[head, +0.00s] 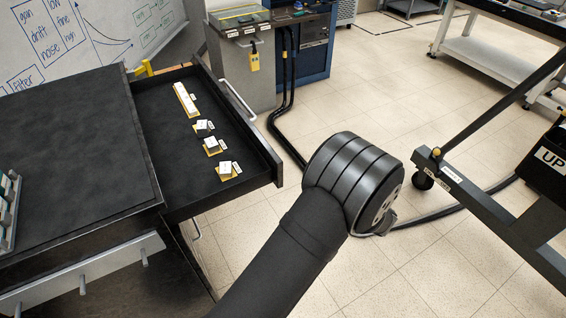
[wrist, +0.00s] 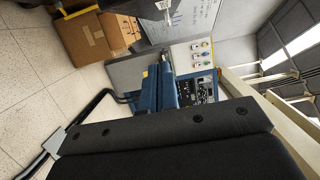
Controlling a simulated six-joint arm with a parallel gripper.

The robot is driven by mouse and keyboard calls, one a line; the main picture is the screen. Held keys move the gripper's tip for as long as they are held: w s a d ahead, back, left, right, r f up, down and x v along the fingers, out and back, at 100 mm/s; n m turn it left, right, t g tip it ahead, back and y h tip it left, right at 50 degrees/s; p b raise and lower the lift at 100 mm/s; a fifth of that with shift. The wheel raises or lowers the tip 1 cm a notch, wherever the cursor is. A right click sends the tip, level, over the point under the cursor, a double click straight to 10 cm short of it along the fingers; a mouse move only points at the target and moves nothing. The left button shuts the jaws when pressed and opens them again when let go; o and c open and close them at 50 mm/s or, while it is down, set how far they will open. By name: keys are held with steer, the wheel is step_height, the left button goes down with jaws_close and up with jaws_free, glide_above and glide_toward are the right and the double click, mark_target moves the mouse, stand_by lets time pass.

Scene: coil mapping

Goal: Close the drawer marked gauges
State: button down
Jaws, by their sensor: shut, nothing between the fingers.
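One drawer (head: 170,140) of the black cabinet (head: 75,140) is pulled far out, towards the right. Its front panel (head: 235,120) carries a pale bar handle (head: 240,100) on the outer side. I cannot read any mark on this front, so I cannot tell from it whether this is the gauges drawer. My gripper (head: 386,222) is mostly hidden behind my dark rounded wrist. It is shut and empty, right of the drawer front and apart from it. The drawer cannot be made out for sure in the wrist view.
Several white blocks on yellow bases (head: 212,146) sit inside the drawer. A grey and blue bench (head: 245,65) with black cables stands behind. A dark wheeled frame (head: 480,200) and a bin marked UP (head: 550,158) are at right. Tiled floor (head: 420,100) lies open between.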

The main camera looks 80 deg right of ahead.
mark_target(179, 213)
steer(key=shift+w+d+f, duration=0.1)
steer(key=shift+w+d, duration=0.3)
steer(key=shift+w, duration=1.5)
steer(key=shift+w+d, duration=0.35)
steer(key=shift+w, duration=1.6)
steer(key=shift+w+d+f, duration=0.1)
steer(key=shift+w+d, duration=0.3)
steer(key=shift+w, duration=1.5)
steer(key=w+a, duration=2.2)
steer(key=a, duration=0.1)
steer(key=shift+w, duration=0.35)
